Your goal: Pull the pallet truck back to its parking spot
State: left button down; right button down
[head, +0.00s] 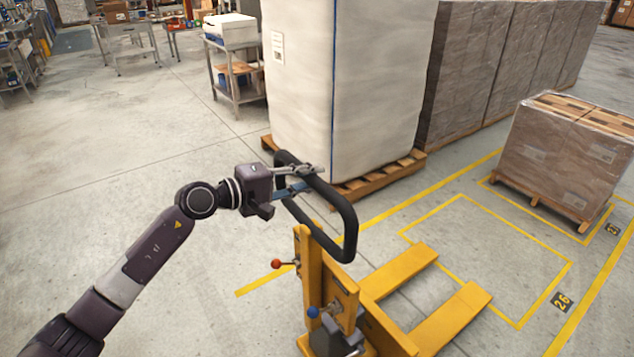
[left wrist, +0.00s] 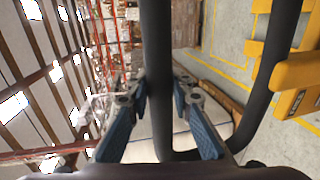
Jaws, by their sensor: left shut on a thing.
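The yellow pallet truck (head: 318,260) stands in the lower middle of the head view, with its two forks (head: 440,318) pointing away to the right. Its black loop handle (head: 348,222) rises toward me and also shows in the left wrist view (left wrist: 157,45). My left gripper (head: 305,180) is shut on the left side of the handle loop. In the left wrist view its blue-padded fingers (left wrist: 160,115) lie on both sides of the black bar. The forks carry nothing. My right gripper is out of view. Which floor marking is the parking spot, I cannot tell.
A tall white wrapped load (head: 375,80) on a wooden pallet stands just behind the handle. A yellow-outlined bay (head: 480,240) beside number 26 is empty past the forks. A wrapped pallet load (head: 560,155) stands at right. The floor at left is clear.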

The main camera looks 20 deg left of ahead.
pick_arm(q)
jog(key=shift+s+a+f, duration=0.1)
jog(key=shift+s+f, duration=0.1)
jog(key=c, duration=2.1)
grip_release()
jog(key=o, duration=0.4)
jog(key=shift+s+a+r, duration=0.15)
jog(key=shift+s+a, duration=0.1)
jog(key=shift+a, duration=0.05)
jog(key=shift+w+d, duration=0.1)
jog(key=v, duration=1.2)
